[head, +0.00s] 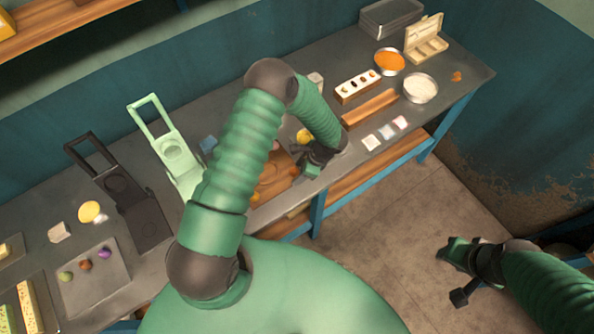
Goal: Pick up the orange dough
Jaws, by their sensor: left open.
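A small orange lump (295,171), which looks like the orange dough, is at the right side of the brown wooden board (272,184) on the table. Another small orange piece (256,197) lies at the board's lower left edge. My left gripper (305,163) is open and low over the board's right end, close beside the right orange lump. I cannot tell whether it touches the lump. My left arm hides part of the board. My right gripper (452,274) is open and empty, out over the floor, away from the table.
A yellow item (304,136) lies behind the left gripper. A pale green press (176,152) and a black press (128,200) stand left. A tray (92,281) holds small coloured balls. Bowls of orange (389,62) and white (420,88) contents stand right.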

